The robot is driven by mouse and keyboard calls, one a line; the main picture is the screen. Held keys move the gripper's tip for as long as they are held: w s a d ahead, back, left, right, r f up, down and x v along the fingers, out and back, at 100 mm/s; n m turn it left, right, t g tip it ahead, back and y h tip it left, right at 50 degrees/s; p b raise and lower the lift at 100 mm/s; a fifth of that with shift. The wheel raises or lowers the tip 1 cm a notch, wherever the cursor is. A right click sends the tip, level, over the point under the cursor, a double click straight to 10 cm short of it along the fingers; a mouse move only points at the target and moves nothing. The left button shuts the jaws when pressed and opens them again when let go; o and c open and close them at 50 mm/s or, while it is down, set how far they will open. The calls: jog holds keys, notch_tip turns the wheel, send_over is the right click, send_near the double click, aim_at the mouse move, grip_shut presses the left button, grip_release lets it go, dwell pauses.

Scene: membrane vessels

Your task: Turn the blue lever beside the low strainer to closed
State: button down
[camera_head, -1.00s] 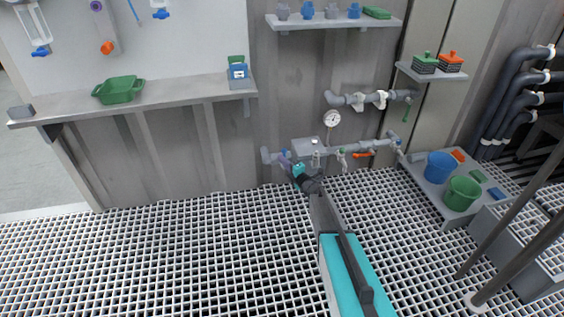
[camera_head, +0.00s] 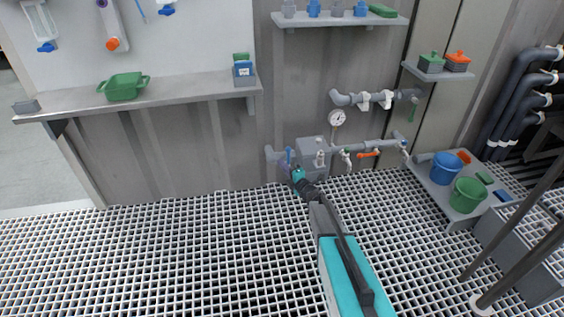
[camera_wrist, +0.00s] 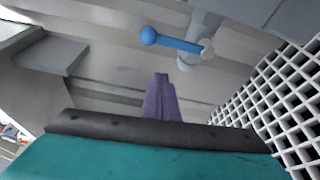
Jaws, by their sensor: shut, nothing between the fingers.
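The blue lever (camera_head: 289,155) stands roughly upright at the left end of the low pipe run in the head view. In the wrist view the blue lever (camera_wrist: 178,43) runs from a round knob at left to a pale pivot on a grey pipe fitting at right. My gripper (camera_head: 281,164) is just below and left of the lever in the head view. In the wrist view my gripper's purple fingers (camera_wrist: 161,80) are together and empty, below the lever with a visible gap in the picture. I cannot clearly pick out the strainer body.
A grey box (camera_head: 312,146), a gauge (camera_head: 338,118) and an orange lever (camera_head: 369,154) are right of the blue lever. A shelf (camera_head: 180,92) juts out at left. Blue (camera_head: 446,167) and green buckets (camera_head: 467,194) stand at right. The grating floor (camera_head: 190,250) is clear.

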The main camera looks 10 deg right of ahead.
jog(key=p+v, duration=0.1)
jog(key=v, duration=0.5)
jog(key=shift+s, duration=0.2)
dwell(0.4)
jog(key=s+a+r+m+g+p, duration=0.15)
jog(key=s+a+r+p, duration=0.5)
jog(key=p, duration=0.75)
jog(key=s+d+f+m+g+h+p, duration=0.2)
jog(key=s+m+g+p, duration=0.15)
jog(key=s, duration=0.55)
jog(key=s+d+f+m+g+h+p, duration=0.1)
jog(key=s+f+m+g+h+p, duration=0.15)
jog(key=s+m+p, duration=0.4)
jog(key=s+d+f+m+g+h+p, duration=0.1)
jog(key=s+d+m+g+h+p, duration=0.2)
jog(key=s, duration=0.7)
jog(key=s+a+r+m+g, duration=0.1)
jog(key=s+m+g, duration=0.3)
jog(key=s, duration=0.9)
jog(key=s+a+r+m+g+y, duration=0.1)
jog(key=s+a+m+g, duration=0.2)
jog(key=s+g, duration=0.4)
jog(key=s+m, duration=0.1)
jog(key=s, duration=0.5)
jog(key=shift+a+r, duration=0.2)
jog(key=shift+r, duration=0.1)
